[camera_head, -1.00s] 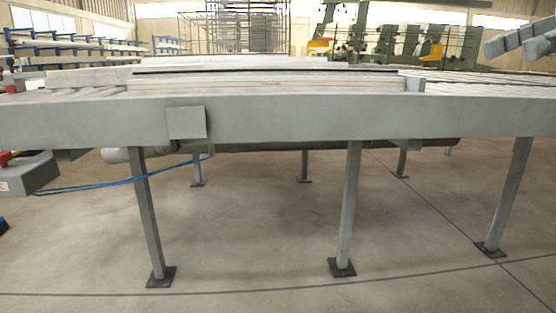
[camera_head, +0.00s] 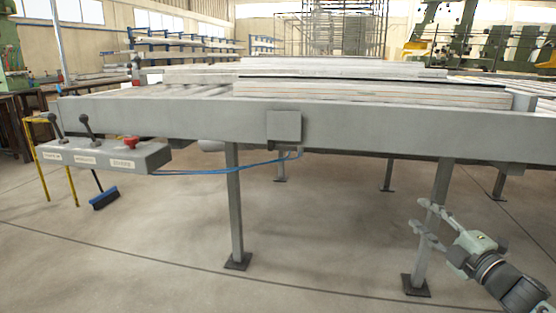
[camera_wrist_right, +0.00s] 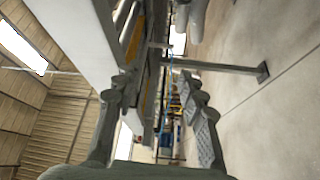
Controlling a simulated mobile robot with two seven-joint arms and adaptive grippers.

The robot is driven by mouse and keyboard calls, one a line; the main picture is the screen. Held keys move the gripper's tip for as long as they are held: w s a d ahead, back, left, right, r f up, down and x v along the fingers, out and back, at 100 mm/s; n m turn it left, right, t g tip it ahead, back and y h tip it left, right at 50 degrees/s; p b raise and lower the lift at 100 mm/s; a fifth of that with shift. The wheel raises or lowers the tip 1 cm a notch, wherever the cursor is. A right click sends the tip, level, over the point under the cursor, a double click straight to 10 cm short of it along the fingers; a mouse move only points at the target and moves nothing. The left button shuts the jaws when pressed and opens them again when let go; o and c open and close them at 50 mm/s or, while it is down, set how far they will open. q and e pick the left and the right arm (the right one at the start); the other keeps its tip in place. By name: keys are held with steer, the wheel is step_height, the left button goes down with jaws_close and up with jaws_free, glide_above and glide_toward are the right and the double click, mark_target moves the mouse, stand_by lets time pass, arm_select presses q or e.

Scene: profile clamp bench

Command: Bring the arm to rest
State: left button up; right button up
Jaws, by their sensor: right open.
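My right gripper (camera_head: 420,216) shows at the lower right of the head view, its arm coming in from the lower right corner. Its two fingers are apart and empty, in front of a table leg (camera_head: 435,205) in the picture. In the right wrist view the open fingers (camera_wrist_right: 152,95) stand to either side, with nothing between the tips. My left gripper is in neither view.
A long grey roller bench (camera_head: 190,125) crosses the head view, with stacked pale profiles (camera_head: 370,95) on top. A control box (camera_head: 110,155) with levers and a red button juts out at the left. The floor (camera_head: 320,255) in front is clear.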

steer(key=s+a+f+m+g+h, duration=0.1)
steer(key=s+f+m+g+h, duration=0.4)
steer(key=f, duration=0.7)
steer(key=s+a+f+m+g+h, duration=0.1)
steer(key=s+f+m+g+h, duration=0.1)
steer(key=s+f+m, duration=0.75)
arm_select(q)
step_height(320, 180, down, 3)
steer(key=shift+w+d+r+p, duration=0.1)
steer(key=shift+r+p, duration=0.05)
steer(key=shift+p, duration=0.65)
arm_select(e)
steer(key=s+a+f+m+g, duration=0.1)
steer(key=s+a+f+g, duration=0.2)
steer(key=s+f, duration=0.4)
steer(key=s+a+f+m+g, duration=0.2)
steer(key=s+f+g, duration=0.3)
steer(key=s+f, duration=0.3)
steer(key=s+a, duration=0.1)
steer(key=s, duration=0.3)
steer(key=shift+a+y, duration=0.3)
